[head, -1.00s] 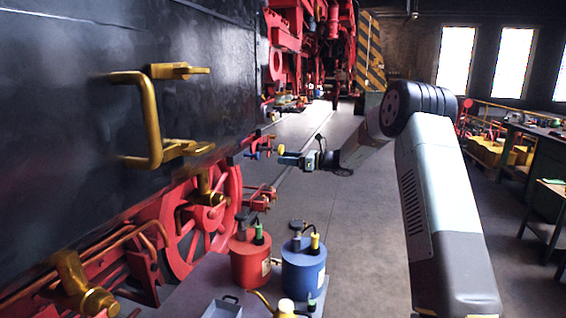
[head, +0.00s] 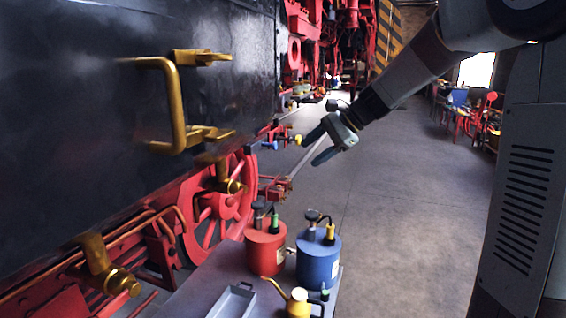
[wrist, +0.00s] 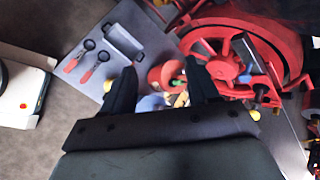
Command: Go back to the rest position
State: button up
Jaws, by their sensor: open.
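My gripper (head: 322,143) is in the upper middle of the head view, out over the floor to the right of the locomotive. Its two fingers are spread and nothing is between them. In the wrist view my gripper (wrist: 160,92) is also open, with both dark fingers apart. Beyond and below them show the red can, partly hidden, and the red wheel (wrist: 225,60). My gripper touches nothing that I can see.
A bench (head: 190,292) in front holds a red can (head: 264,245), a blue can (head: 318,262), a yellow oil can (head: 298,303) and a grey tray (head: 233,302). The black locomotive side with brass handles (head: 178,105) stands left. The floor (head: 405,200) at right is clear.

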jog(key=s+d+f+n+t+h, duration=0.1)
jog(key=s+d+n+h, duration=0.2)
jog(key=s, duration=0.7)
jog(key=s+d+n+t+h, duration=0.1)
jog(key=s+d+n+h, duration=0.2)
jog(key=s+d, duration=0.4)
jog(key=s+d+f+n+t+h, duration=0.1)
jog(key=s+d+n+h, duration=0.2)
jog(key=s, duration=0.9)
jog(key=shift+s+d+f+n, duration=0.35)
jog(key=shift+d+n, duration=0.45)
jog(key=shift+d, duration=0.15)
